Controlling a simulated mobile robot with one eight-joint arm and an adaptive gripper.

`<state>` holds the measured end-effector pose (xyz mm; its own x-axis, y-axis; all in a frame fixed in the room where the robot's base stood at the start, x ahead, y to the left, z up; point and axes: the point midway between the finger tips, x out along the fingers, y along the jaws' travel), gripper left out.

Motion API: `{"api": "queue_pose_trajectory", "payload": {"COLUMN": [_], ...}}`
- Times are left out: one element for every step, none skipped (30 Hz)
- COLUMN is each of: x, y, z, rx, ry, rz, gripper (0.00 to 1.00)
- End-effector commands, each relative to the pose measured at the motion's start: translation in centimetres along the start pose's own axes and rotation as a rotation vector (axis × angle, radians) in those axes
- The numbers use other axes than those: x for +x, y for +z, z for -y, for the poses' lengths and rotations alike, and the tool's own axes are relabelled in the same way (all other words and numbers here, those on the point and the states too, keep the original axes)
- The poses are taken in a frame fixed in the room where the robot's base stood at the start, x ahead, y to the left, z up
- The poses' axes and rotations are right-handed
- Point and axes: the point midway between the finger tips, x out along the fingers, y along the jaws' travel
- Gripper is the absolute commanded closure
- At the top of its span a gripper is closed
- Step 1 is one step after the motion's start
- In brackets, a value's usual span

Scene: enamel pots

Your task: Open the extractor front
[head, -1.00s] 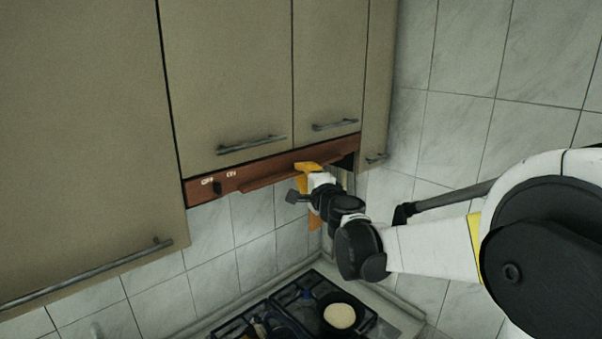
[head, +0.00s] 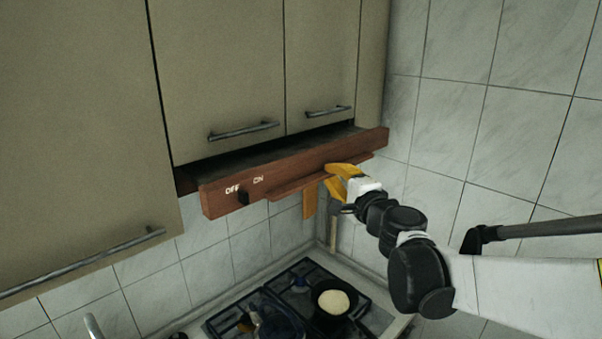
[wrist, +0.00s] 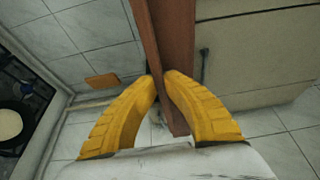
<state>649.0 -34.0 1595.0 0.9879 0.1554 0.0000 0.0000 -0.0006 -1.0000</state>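The extractor front (head: 300,168) is a reddish-brown wooden panel under the beige wall cabinets, with a knob (head: 243,197) marked OFF and ON and a ledge-like handle strip (head: 300,182) along it. It stands out forward of the cabinet doors, with a dark top surface showing behind it. My gripper (head: 337,177) is at the right part of the handle strip. In the wrist view its yellow fingers (wrist: 162,76) come together on either side of the strip's thin edge and appear closed on it.
Cabinet doors with bar handles (head: 245,130) hang above the front. Below is a gas stove (head: 275,312) with a pan (head: 330,302) holding something pale and round. A tiled wall (head: 520,130) stands to the right. A small orange-yellow piece (head: 310,198) shows beneath the front.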

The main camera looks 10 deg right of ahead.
Motion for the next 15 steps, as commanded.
{"api": "queue_pose_trajectory", "payload": {"x": [0.04, 0.04, 0.04, 0.05, 0.05, 0.05, 0.05, 0.05, 0.05, 0.05, 0.05, 0.01, -0.07, -0.22, -0.53], "y": [-0.07, -0.07, -0.06, -0.05, -0.05, -0.04, -0.03, -0.03, -0.02, -0.01, -0.01, -0.01, -0.01, -0.01, -0.01], "z": [0.03, 0.04, 0.03, 0.03, 0.03, 0.03, 0.03, 0.02, 0.02, 0.02, 0.02, 0.02, 0.02, 0.03, 0.03], "rx": [0.0, 0.0, 0.0, 0.0, 0.0, 0.0, 0.0, 0.0, 0.0, 0.0, 0.0, 0.0, 0.0, 0.0, 0.0], "ry": [0.0, 0.0, 0.0, 0.0, 0.0, 0.0, 0.0, 0.0, 0.0, 0.0, 0.0, 0.0, 0.0, 0.0, 0.0], "rz": [-0.002, -0.002, -0.002, -0.001, -0.001, -0.001, -0.001, -0.001, -0.001, -0.001, -0.001, 0.0, 0.0, -0.001, -0.001], "gripper": [1.0, 0.82, 0.7, 0.68, 0.68, 0.68, 0.68, 0.68, 0.68, 0.68, 0.68, 0.68, 0.68, 0.68, 0.68]}}
